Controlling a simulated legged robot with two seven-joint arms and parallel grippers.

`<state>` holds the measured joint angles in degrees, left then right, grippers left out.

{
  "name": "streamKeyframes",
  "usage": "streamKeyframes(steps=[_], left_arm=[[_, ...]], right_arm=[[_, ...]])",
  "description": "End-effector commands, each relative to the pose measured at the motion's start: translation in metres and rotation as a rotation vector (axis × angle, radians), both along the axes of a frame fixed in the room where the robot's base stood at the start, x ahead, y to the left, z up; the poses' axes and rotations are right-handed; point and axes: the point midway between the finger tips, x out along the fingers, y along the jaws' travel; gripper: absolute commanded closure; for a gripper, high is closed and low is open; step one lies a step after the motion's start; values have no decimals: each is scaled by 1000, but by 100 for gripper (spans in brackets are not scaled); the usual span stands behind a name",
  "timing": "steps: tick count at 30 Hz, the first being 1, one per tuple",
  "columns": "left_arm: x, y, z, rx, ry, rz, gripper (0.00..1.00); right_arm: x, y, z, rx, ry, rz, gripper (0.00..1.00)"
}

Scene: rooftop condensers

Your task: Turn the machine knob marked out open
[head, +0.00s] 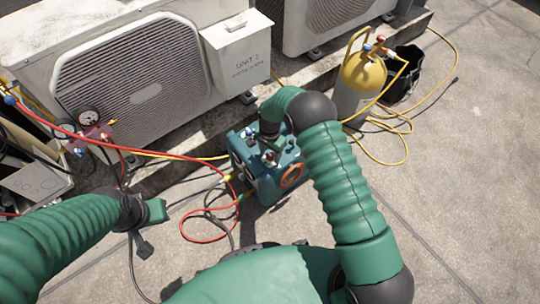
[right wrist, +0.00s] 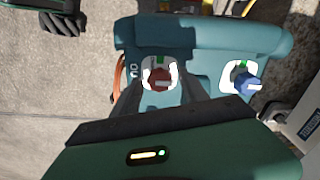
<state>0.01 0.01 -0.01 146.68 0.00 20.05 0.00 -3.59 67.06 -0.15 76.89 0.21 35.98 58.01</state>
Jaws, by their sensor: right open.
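The teal machine (head: 265,185) stands on the ground in the middle of the head view. In the right wrist view, its red knob (right wrist: 160,78) sits on a white plate with a green mark, next to partly hidden lettering that looks like OUT. A blue knob (right wrist: 247,84) on a similar plate is to the right. My right gripper (right wrist: 166,88) is open, its fingers on either side of the red knob; contact cannot be told. In the head view my right gripper (head: 268,142) is over the machine's top. My left gripper (head: 148,212) is left of the machine, its jaws unclear.
Red, yellow and black hoses run around the machine. Gauges (head: 88,120) are at the left. Condenser units (head: 135,75) and a box marked UNIT 2 (head: 238,55) stand behind. A yellow-topped cylinder (head: 362,75) and black bucket (head: 405,75) are at the back right. Bare concrete (head: 460,170) lies right.

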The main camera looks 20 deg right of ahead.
Motion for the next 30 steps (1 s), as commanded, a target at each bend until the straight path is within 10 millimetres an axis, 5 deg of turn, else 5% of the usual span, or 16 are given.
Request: streamKeyframes(steps=[7,19,30], left_arm=[[0,0,0,0,0,0,100],[0,0,0,0,0,0,100],[0,0,4,0,0,0,100]], right_arm=[[0,0,0,0,0,0,48],[0,0,0,0,0,0,100],[0,0,1,1,-1,32,100]])
